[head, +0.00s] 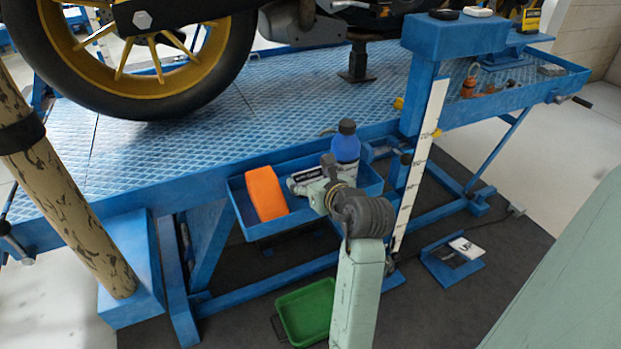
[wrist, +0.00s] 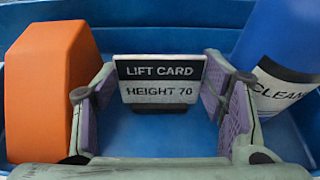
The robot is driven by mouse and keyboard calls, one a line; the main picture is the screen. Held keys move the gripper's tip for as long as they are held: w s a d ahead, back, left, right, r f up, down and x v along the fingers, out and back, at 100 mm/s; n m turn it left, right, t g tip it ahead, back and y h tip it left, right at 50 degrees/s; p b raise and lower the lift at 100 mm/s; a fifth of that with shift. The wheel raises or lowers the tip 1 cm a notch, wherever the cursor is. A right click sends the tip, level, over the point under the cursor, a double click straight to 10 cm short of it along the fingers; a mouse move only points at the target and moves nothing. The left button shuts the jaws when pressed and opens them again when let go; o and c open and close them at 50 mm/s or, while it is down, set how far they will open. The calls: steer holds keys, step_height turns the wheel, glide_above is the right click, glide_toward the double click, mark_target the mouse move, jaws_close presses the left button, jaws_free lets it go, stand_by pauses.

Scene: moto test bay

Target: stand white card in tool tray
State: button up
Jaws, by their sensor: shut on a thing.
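The white card (wrist: 162,78) has a black band and reads "LIFT CARD" and "HEIGHT 70". It stands roughly upright between the purple-padded fingers of my gripper (wrist: 165,95), which is shut on its sides. In the head view the card (head: 308,174) shows small beside my gripper (head: 312,186), over the blue tool tray (head: 262,231). The tray floor (wrist: 170,138) lies below the card. I cannot tell whether the card's lower edge touches it.
In the tray, an orange block (wrist: 45,85) is left of my gripper and a blue bottle (wrist: 283,60) is close on the right. A white height scale (head: 419,160) stands right of the tray. A green tray (head: 306,310) lies on the floor below.

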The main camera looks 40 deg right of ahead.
steer(key=o, duration=0.9)
steer(key=shift+r+p, duration=0.25)
steer(key=shift+p, duration=0.05)
steer(key=b+v, duration=0.1)
steer(key=v, duration=1.1)
steer(key=shift+f, duration=0.1)
